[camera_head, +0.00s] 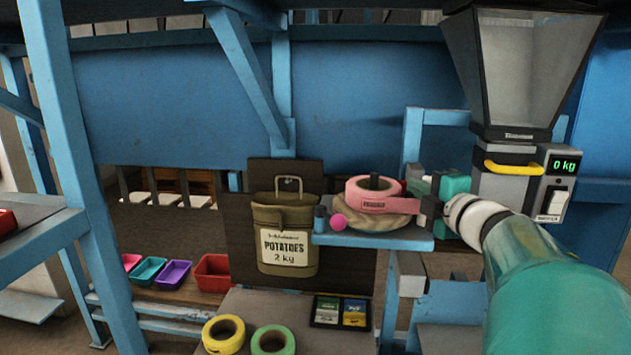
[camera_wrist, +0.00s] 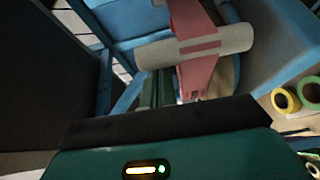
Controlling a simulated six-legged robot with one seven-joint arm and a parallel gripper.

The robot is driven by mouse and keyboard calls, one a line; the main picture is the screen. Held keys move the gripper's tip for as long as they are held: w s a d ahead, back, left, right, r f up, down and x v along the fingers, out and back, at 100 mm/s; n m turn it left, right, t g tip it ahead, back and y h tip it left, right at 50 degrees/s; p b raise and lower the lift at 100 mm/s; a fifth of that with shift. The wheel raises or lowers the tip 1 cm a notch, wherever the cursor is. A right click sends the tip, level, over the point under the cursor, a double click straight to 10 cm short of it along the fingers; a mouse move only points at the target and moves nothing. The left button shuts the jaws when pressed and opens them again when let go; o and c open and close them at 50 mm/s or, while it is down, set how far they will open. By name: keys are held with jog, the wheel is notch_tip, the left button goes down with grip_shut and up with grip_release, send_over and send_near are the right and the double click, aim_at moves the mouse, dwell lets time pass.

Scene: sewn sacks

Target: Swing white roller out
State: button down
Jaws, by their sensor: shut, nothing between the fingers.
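The white roller (camera_wrist: 215,42) is a pale cylinder lying across the upper middle of the wrist view. The roller cannot be made out there, and my arm covers part of that area.
A hopper (camera_head: 520,70) with a yellow handle and a 0 kg display (camera_head: 565,164) stands right. A potato sack (camera_head: 285,232) hangs left of the shelf. A pink ball (camera_head: 338,222) lies on the shelf. Yellow (camera_head: 223,334) and green (camera_head: 273,341) tape rolls lie below.

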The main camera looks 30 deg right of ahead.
jog(key=shift+s+d+r+y, duration=0.15)
jog(key=shift+s+d+y, duration=0.15)
jog(key=shift+s, duration=0.2)
dwell(0.3)
